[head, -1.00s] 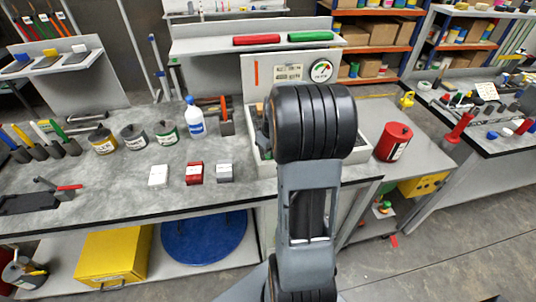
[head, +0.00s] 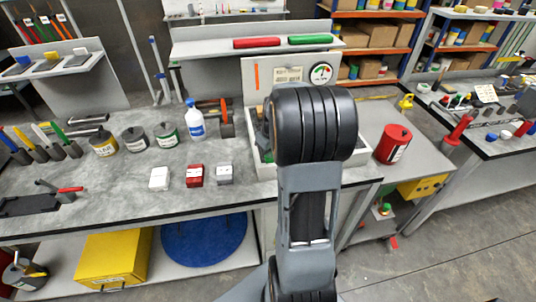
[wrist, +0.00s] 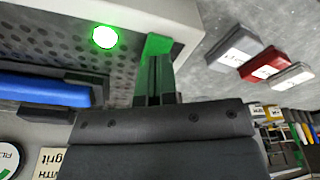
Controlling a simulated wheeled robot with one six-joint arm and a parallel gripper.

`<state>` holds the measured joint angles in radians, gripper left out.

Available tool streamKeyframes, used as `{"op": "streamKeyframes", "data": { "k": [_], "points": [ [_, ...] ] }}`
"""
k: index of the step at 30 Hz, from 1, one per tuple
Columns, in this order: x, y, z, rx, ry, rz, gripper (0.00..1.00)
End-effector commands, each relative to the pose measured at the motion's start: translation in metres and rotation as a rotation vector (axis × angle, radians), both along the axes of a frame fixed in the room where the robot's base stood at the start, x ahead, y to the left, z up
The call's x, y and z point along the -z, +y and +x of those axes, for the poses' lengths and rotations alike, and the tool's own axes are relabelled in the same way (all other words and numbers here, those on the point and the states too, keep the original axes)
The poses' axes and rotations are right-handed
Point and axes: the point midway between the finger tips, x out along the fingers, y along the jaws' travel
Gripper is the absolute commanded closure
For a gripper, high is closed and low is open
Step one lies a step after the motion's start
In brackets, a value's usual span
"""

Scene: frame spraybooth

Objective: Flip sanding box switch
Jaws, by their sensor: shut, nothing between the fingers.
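The sanding box (head: 262,169) is a pale open box at the bench's right end, mostly hidden behind my arm in the head view. In the wrist view its pale rim (wrist: 185,12) and perforated dark floor show, with a round green light (wrist: 105,37) glowing. Contact cannot be made out. The head view hides my gripper.
A blue bar (wrist: 45,88) lies over the perforated floor. White (head: 159,178), red (head: 194,176) and grey (head: 224,175) blocks sit left of the box. A spray bottle (head: 195,120) stands behind them. A red can (head: 393,144) stands to the right.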

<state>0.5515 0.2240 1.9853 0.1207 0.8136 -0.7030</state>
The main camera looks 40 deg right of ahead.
Motion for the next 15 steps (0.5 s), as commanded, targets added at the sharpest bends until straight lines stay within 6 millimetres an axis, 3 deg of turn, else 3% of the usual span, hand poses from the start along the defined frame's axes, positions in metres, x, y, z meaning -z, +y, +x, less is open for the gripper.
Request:
{"op": "streamKeyframes", "data": {
  "k": [15],
  "points": [
    [-0.048,0.0,0.0,0.0,0.0,0.0,1.0]
  ]
}}
